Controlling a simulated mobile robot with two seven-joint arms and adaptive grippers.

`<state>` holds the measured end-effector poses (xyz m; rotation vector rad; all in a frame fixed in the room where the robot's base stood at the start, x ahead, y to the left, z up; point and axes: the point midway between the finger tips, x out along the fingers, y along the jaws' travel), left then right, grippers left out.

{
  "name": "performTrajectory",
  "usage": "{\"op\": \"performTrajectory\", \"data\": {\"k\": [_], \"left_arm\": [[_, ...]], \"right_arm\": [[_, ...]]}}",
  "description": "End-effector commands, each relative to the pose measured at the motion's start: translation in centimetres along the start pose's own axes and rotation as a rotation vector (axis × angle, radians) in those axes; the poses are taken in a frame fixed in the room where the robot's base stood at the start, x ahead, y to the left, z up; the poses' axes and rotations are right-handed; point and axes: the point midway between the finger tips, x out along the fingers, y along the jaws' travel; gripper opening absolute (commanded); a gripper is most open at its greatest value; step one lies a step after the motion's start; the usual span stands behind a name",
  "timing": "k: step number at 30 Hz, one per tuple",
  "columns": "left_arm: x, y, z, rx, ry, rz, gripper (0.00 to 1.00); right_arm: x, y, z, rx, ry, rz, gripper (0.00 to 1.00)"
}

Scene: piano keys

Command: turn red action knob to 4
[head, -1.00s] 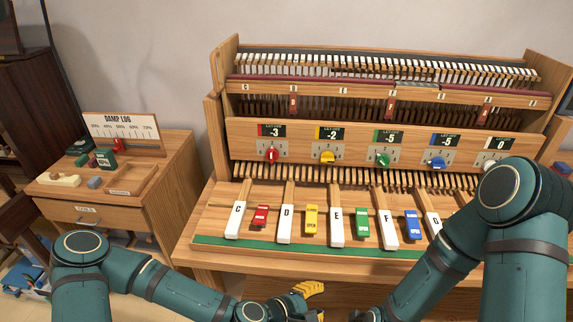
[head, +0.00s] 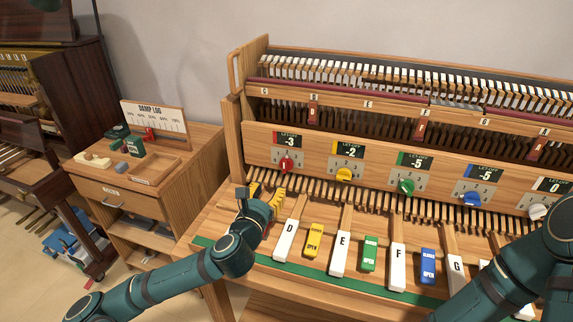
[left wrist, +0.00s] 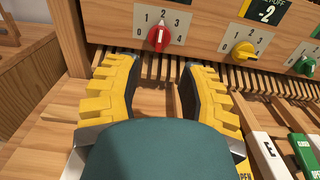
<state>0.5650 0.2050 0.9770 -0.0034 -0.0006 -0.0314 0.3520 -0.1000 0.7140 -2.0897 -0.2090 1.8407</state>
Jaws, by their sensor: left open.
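The red action knob (head: 286,165) is a round red knob with a white mark, on the wooden front panel under a display reading -3. In the left wrist view the knob (left wrist: 159,39) sits among the numbers 0 to 4, its white mark roughly upright, towards 2. My left gripper (head: 266,196) has yellow fingers and is over the key area, below and left of the knob. In the left wrist view its fingers (left wrist: 161,66) are spread, with nothing between them, and the knob is ahead, apart from them. My right gripper is out of view; only its arm shows.
Yellow (head: 344,175), green (head: 406,186) and blue (head: 472,198) knobs line the panel to the right. White keys (head: 340,255) and coloured blocks lie below. A side cabinet (head: 150,190) stands left. My right arm covers the lower right.

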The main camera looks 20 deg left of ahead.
Motion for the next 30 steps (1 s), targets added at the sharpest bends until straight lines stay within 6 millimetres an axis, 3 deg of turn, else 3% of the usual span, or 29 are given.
{"op": "performTrajectory", "data": {"k": [12, 18, 24, 30], "left_arm": [[8.0, -0.2, -0.1, 0.002, 0.0, -0.002, 0.4], [11.0, -0.2, -0.1, 0.003, 0.001, -0.002, 0.4], [12.3, -0.2, 0.0, 0.004, 0.0, -0.003, 0.4], [12.5, -0.1, 0.0, 0.004, 0.0, -0.003, 0.4]], "right_arm": [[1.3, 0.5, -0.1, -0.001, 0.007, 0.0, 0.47], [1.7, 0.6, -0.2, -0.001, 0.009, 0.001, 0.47], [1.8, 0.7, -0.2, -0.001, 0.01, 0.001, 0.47], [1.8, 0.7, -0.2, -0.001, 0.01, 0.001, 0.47]]}}
